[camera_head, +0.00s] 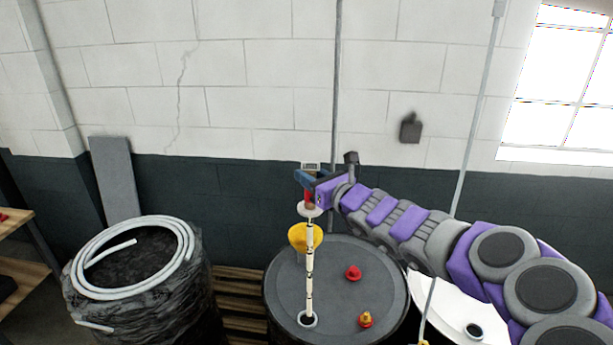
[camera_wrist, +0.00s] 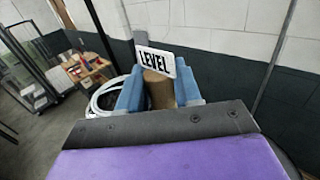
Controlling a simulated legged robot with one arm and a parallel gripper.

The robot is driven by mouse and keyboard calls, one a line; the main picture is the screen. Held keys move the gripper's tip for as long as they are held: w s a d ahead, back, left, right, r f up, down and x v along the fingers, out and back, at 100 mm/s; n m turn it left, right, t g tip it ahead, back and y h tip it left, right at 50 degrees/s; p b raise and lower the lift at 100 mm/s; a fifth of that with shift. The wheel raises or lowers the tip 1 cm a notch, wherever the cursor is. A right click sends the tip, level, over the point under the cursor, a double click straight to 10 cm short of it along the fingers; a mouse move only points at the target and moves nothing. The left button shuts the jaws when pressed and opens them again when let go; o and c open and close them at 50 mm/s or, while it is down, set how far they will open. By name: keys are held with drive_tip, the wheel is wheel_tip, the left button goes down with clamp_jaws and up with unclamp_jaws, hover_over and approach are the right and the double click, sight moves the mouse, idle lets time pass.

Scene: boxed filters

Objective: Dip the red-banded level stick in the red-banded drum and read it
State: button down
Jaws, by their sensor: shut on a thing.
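My gripper (camera_head: 309,183) is shut on the level stick (camera_head: 309,262), a white rod with dark marks, a round collar and red near its top. The stick hangs almost upright over the dark grey drum (camera_head: 338,262). Its lower end meets the open hole in the drum's lid; I cannot tell how deep it sits. In the wrist view, the stick's brown top (camera_wrist: 159,90) is between my blue fingers, with a white "LEVEL" tag (camera_wrist: 154,60) behind it. The drum's side is mostly out of view, and I see no red band on it.
A yellow funnel (camera_head: 299,238) is behind the stick. A white drum (camera_head: 450,308) stands right, partly behind my arm. A wrapped drum with a coiled hose (camera_head: 180,231) stands left.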

sight(311, 207)
drive_tip(key=shift+s, duration=0.15)
drive_tip(key=shift+a+f, duration=0.1)
drive_tip(key=shift+a, duration=0.55)
drive_tip(key=shift+a+f+b, duration=0.2)
drive_tip(key=shift+f+b, duration=0.2)
drive_tip(key=shift+b, duration=0.1)
drive_tip(key=shift+d+f+b, duration=0.35)
drive_tip(key=shift+f+b, duration=0.15)
drive_tip(key=shift+f, duration=0.05)
drive_tip(key=shift+d+f+b, duration=0.3)
drive_tip(key=shift+f+b, duration=0.15)
drive_tip(key=shift+f, duration=0.3)
drive_tip(key=shift+a+f+b, duration=0.25)
drive_tip(key=shift+f+b, duration=0.55)
drive_tip(key=shift+f, duration=0.05)
drive_tip(key=shift+a+f+b, duration=0.25)
drive_tip(key=shift+f+b, duration=0.55)
drive_tip(key=shift+d+f+b, duration=0.35)
drive_tip(key=shift+f+b, duration=0.15)
drive_tip(key=shift+f, duration=0.05)
drive_tip(key=shift+a+f, duration=0.1)
